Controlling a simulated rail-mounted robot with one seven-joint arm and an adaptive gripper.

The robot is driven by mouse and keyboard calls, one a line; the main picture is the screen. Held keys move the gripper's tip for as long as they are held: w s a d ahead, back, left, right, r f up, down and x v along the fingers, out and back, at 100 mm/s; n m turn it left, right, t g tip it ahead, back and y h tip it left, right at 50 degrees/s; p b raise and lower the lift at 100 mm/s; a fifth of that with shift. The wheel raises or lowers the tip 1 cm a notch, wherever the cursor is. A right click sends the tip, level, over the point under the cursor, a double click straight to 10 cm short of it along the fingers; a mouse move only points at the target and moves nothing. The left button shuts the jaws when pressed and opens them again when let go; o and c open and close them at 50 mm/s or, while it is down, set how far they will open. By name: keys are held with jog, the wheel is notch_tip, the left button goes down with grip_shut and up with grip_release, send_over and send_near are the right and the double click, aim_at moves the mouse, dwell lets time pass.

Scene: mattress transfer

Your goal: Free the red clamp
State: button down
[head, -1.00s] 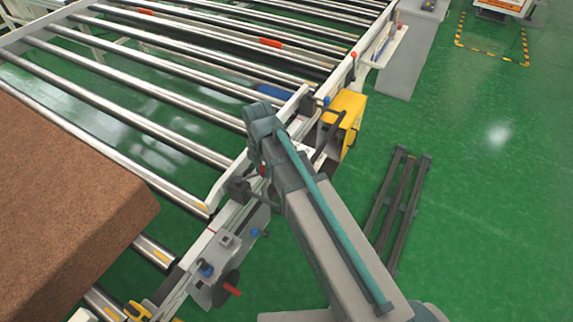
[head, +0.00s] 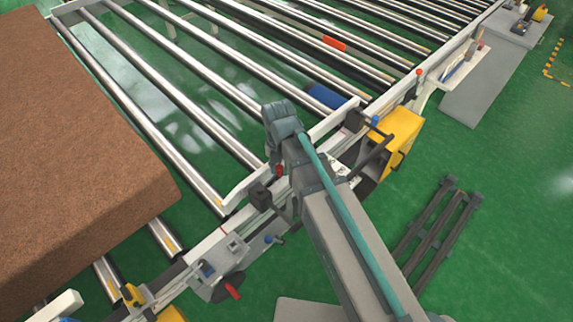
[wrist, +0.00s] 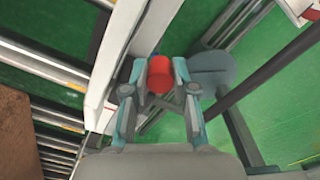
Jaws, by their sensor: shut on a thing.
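The red clamp's red part shows as a red rounded piece (wrist: 160,74) in the wrist view, between the two fingers of my gripper (wrist: 159,82). The fingers are shut on it from both sides. It lies beside the white side rail (wrist: 128,50). In the head view, a small red bit (head: 279,170) shows just below my gripper (head: 275,166), at the conveyor's side rail. My own arm and wrist hide most of the clamp there, so I cannot tell how it sits on the rail.
A brown mattress (head: 80,150) lies on the rollers at left. A yellow box (head: 402,130) and dark bracket stand right of my wrist. A red-tipped lever (head: 232,291) is on the near rail. Dark bars (head: 435,235) lie on the open green floor.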

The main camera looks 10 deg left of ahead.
aim_at(279, 167)
jog(key=shift+a, duration=0.1)
dwell(0.3)
jog(key=c, duration=0.9)
grip_release()
jog(key=shift+r, duration=0.1)
notch_tip(279, 167, up, 12)
jog(key=shift+f, duration=0.1)
